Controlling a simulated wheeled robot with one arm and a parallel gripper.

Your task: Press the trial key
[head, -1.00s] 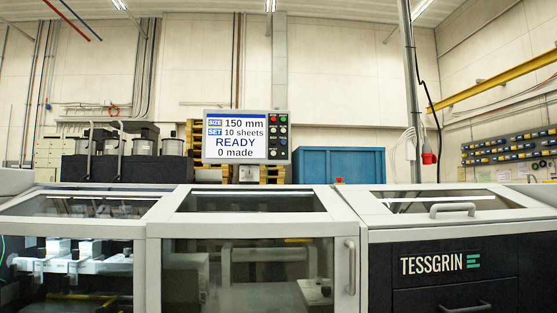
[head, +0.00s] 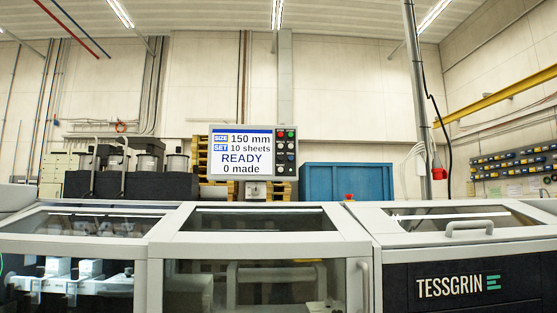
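The control panel (head: 253,153) stands above the middle of the machine. Its screen (head: 240,153) reads size 150 mm, set 10 sheets, READY, 0 made. A column of small keys (head: 286,153) runs down the panel's right side, with green and red ones at the top and dark and pale ones below. Their labels are too small to read, so I cannot tell which is the trial key. My gripper is not in view.
The machine's grey-framed covers (head: 260,220) span the front and look closed. A handle (head: 469,228) sits on the right cover, above the dark TESSGRIN front (head: 460,287). A red button (head: 349,197) stands near a blue container (head: 346,182) behind. The space before the panel looks clear.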

